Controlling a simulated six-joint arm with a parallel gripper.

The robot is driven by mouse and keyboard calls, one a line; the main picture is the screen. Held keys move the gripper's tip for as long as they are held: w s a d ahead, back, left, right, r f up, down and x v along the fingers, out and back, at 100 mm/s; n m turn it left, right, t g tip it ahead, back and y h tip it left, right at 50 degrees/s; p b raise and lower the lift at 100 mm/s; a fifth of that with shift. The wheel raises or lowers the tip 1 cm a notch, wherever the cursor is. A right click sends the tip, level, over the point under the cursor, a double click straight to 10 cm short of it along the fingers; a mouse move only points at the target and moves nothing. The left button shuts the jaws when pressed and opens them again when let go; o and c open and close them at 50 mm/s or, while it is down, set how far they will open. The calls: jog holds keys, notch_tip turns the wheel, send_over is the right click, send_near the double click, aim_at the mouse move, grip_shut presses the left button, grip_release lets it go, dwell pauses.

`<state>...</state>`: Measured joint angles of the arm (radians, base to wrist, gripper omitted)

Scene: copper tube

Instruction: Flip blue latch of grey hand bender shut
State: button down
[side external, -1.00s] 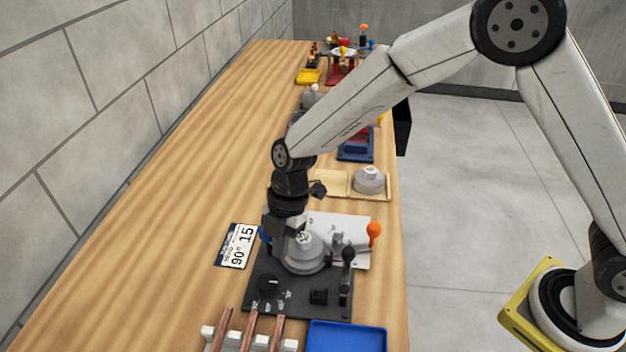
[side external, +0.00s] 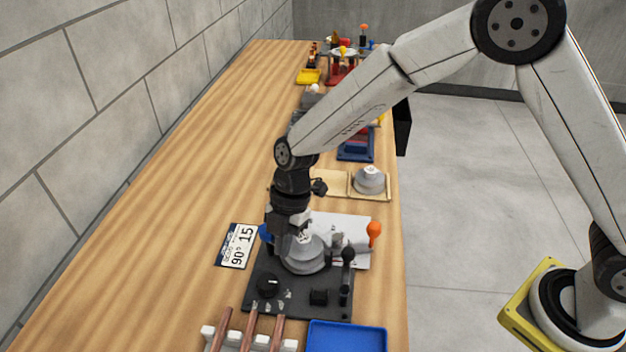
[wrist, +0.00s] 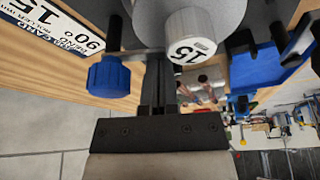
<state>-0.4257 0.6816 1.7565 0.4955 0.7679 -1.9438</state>
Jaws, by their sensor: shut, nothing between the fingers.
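The grey hand bender (side external: 306,256) stands on a dark base plate (side external: 262,300). Its round grey body and pale hub marked 15 (wrist: 190,35) show in the wrist view. The blue latch grip (wrist: 108,77) is at the left of the wrist view, beside a thin metal bar; a small blue part of it shows at the bender's left (side external: 264,233). My gripper (wrist: 157,65) is shut and empty, just right of the blue grip with a small gap in the wrist view. In the side view my gripper (side external: 287,244) is low over the bender and partly hides the latch.
A card marked 90° 15 (side external: 237,246) lies left of the bender. An orange-knobbed lever (side external: 374,232) and a black-knobbed post (side external: 347,268) stand at its right. Copper tubes (side external: 249,330) rest on a white rack in front, beside a blue tray (side external: 346,338). The table's left side is clear.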

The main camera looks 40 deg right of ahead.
jog(key=shift+a, duration=0.1)
jog(key=shift+w+a, duration=0.35)
jog(key=shift+a, duration=0.25)
jog(key=shift+a, duration=0.15)
jog(key=shift+s+a, duration=0.25)
jog(key=shift+a, duration=0.25)
jog(key=shift+s+a+r, duration=0.15)
jog(key=shift+s+a, duration=0.1)
jog(key=shift+a, duration=0.35)
jog(key=shift+s+a+r, duration=0.15)
jog(key=shift+s+a, duration=0.05)
jog(key=shift+a, duration=0.35)
jog(key=v, duration=0.9)
jog(key=shift+d, duration=0.2)
jog(key=shift+r, duration=0.15)
